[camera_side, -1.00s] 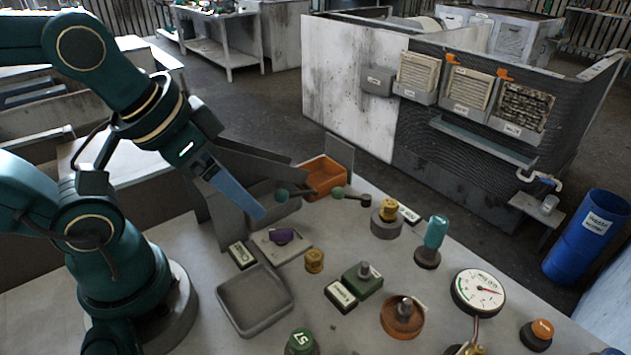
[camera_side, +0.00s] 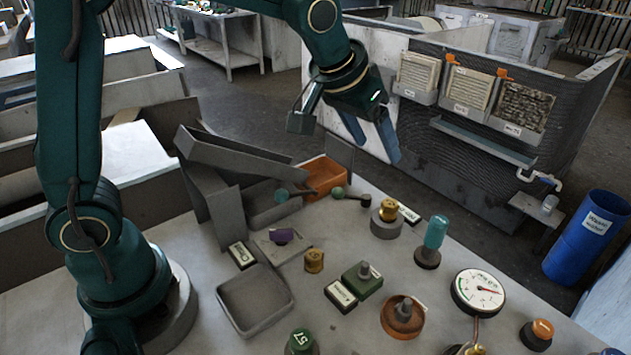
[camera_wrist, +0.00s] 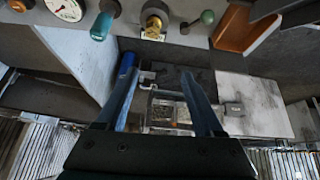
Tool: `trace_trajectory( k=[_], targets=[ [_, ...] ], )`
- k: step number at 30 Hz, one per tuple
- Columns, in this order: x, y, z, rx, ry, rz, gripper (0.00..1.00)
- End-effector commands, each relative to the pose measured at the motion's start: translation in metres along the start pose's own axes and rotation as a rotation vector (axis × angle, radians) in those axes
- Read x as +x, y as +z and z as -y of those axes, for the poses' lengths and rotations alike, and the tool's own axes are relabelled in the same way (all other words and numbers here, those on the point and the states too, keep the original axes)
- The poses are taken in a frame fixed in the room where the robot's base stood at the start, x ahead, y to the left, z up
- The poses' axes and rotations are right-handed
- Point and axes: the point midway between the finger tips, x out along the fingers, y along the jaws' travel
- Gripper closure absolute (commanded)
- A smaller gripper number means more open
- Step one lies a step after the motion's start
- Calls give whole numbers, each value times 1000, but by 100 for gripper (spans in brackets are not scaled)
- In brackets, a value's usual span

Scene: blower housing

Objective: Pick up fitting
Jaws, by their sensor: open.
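Two brass-coloured pieces could be the fitting; I cannot tell which is meant. One brass piece (camera_side: 314,261) stands directly on the table, right of the grey tray. The other brass piece (camera_side: 388,210) sits on a round grey base and shows at the top of the wrist view (camera_wrist: 154,20). My gripper (camera_side: 374,148) is open with nothing between its blue fingers. It hangs high, above and beyond the brass piece on the base, touching nothing. In the wrist view my gripper (camera_wrist: 158,68) has its fingers apart over the floor and the filter bench.
On the table (camera_side: 225,345) stand an empty grey tray (camera_side: 222,299), a purple piece (camera_side: 282,236), a green block (camera_side: 362,285), a teal cylinder (camera_side: 436,233) and a gauge (camera_side: 479,292). An orange bin (camera_side: 326,178) and grey chute (camera_side: 245,160) are at the back left.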

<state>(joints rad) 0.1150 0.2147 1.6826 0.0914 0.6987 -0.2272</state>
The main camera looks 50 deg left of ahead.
Motion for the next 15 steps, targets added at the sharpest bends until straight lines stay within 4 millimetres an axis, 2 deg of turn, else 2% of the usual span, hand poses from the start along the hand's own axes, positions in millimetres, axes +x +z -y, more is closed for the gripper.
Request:
trace_trajectory(
  k=[1, 6, 10, 15],
  targets=[
    [18, 1, -5, 10, -1, 28, 31],
    [59, 12, -14, 38, -5, 100, 31],
    [74, 25, -17, 51, -8, 147, 31],
    [89, 31, -18, 56, -8, 161, 31]
  ],
)
